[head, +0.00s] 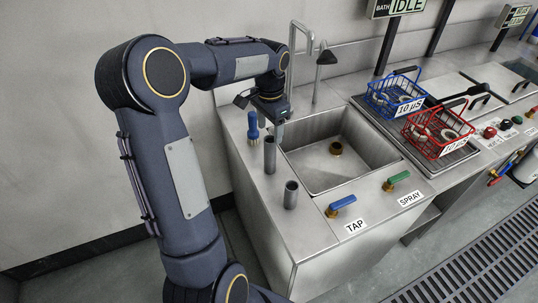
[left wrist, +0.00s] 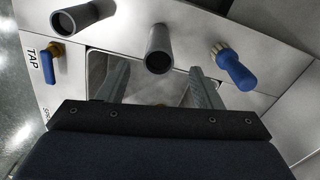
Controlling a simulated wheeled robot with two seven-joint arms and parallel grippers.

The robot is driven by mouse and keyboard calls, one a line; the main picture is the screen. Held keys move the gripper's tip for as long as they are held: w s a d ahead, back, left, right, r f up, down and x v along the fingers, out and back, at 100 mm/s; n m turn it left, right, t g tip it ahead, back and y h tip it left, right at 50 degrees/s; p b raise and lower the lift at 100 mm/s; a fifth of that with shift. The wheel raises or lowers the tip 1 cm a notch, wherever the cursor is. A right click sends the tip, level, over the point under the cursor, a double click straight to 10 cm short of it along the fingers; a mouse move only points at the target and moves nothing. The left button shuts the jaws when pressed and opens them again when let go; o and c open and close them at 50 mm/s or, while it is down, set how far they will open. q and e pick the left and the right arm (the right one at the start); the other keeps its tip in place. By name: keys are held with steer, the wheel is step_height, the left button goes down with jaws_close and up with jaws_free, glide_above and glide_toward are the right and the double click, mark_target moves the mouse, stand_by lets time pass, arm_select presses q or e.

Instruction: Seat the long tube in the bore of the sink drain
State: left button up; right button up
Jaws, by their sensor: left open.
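The long tube (head: 270,158) is a grey, open-topped tube standing upright on the steel counter left of the sink. In the left wrist view the long tube (left wrist: 160,52) is ahead of the fingers, near the middle. The sink drain (head: 336,148) is a brass-coloured ring on the basin floor, with its bore facing up and nothing in it. My left gripper (head: 278,128) points down above the counter by the sink's back left corner. Its spread fingers (left wrist: 157,78) hold nothing and stand apart from the tube. My right gripper is out of view.
A shorter grey tube (head: 290,196) stands nearer the front. A blue-handled brush (head: 253,128) stands behind the long tube. The tap (head: 312,48) rises at the back. TAP (head: 342,203) and SPRAY (head: 397,179) levers line the front. Blue (head: 392,92) and red (head: 436,130) baskets stand right.

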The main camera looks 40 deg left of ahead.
mark_target(271, 146)
arm_select(q)
step_height(271, 146, down, 8)
steer(key=shift+w+d+r+p, duration=0.1)
steer(key=shift+r+p, duration=0.05)
steer(key=shift+p, duration=0.15)
steer(key=c, duration=1.1)
